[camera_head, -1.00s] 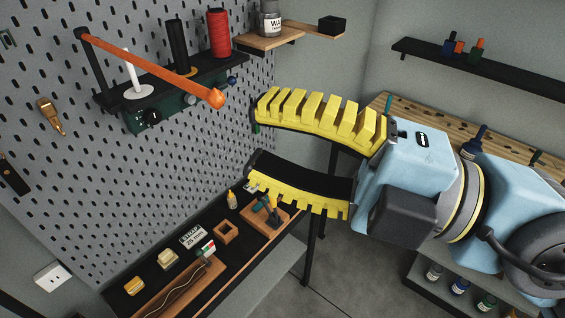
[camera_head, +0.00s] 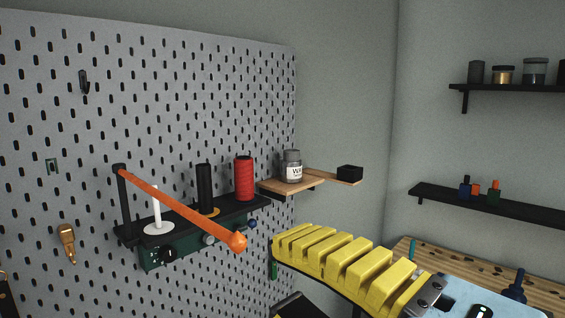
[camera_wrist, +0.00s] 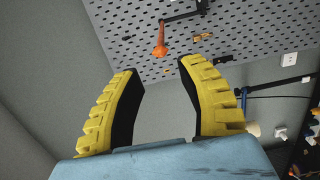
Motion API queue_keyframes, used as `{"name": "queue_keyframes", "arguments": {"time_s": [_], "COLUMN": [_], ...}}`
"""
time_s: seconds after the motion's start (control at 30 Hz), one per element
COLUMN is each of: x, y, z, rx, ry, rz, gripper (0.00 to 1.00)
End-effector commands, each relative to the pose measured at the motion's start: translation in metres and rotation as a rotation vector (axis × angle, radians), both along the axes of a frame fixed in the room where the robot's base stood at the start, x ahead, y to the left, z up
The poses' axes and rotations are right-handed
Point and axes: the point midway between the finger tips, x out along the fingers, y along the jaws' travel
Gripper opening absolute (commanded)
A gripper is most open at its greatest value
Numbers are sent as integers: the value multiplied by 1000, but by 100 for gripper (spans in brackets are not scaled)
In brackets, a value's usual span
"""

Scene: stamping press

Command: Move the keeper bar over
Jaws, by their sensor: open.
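The keeper bar is an orange rod (camera_head: 180,206) hinged on a black upright post at its left end. It slants down across the front of the spools to a rounded orange knob at its right end. In the wrist view its orange end (camera_wrist: 161,48) shows beyond and between my fingertips. My gripper (camera_wrist: 157,70) is open and empty, with yellow ribbed fingers spread apart. In the head view my upper finger lies right of the knob and apart from it; most of the lower finger is out of frame.
Behind the bar, a white spindle (camera_head: 157,210), a black spool (camera_head: 204,188) and a red spool (camera_head: 244,178) stand on a black shelf. A jar (camera_head: 291,166) stands on a wooden shelf to the right. The pegboard (camera_head: 60,130) lies close behind.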

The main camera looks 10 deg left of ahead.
Motion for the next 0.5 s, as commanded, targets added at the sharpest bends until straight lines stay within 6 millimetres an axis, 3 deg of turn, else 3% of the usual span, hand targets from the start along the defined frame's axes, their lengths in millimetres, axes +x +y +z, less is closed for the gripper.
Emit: {"name": "queue_keyframes", "arguments": {"time_s": [0.5], "x": [42], "y": [45], "z": [6], "rx": [-1], "ry": [1], "rz": [2], "gripper": [39]}}
